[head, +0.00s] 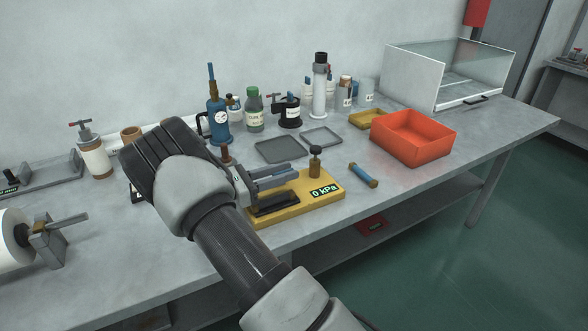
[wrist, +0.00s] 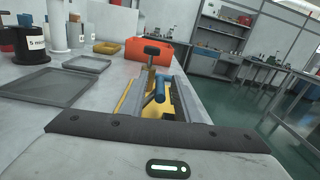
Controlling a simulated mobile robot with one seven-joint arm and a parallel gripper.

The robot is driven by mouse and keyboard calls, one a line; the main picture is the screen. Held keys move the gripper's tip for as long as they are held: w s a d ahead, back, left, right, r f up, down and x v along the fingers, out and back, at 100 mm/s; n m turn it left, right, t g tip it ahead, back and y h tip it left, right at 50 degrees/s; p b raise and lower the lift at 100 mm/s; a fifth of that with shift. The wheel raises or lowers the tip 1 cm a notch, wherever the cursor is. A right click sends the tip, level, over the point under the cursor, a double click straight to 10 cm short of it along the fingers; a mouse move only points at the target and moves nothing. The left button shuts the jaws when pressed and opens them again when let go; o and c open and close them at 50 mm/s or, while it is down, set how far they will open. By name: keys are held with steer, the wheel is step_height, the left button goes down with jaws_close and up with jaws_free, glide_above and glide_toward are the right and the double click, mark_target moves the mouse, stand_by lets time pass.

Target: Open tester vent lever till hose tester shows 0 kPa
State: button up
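The hose tester (head: 297,207) is a yellow-based fixture at the front of the bench. Its display (head: 324,190) reads 0 kPa. A brass post with a dark knob (head: 315,160), seemingly the vent lever, stands at its far right end; in the wrist view its dark top (wrist: 152,49) looks T-shaped. My gripper (head: 297,178) reaches over the tester from the left, its fingers pointing toward the post. The fingers look parted, with nothing held between them, and the post appears beyond their tips. I cannot tell how far the lever is turned.
A blue hose piece with brass ends (head: 363,175) lies right of the tester near the bench edge. Two grey trays (head: 282,150) lie behind it. A red-orange bin (head: 412,137) stands at right. Bottles and a blue pump (head: 217,120) line the back. A clamp fixture (head: 47,243) sits at left.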

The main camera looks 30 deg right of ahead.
steer(key=a, duration=1.3)
steer(key=shift+a, duration=0.35)
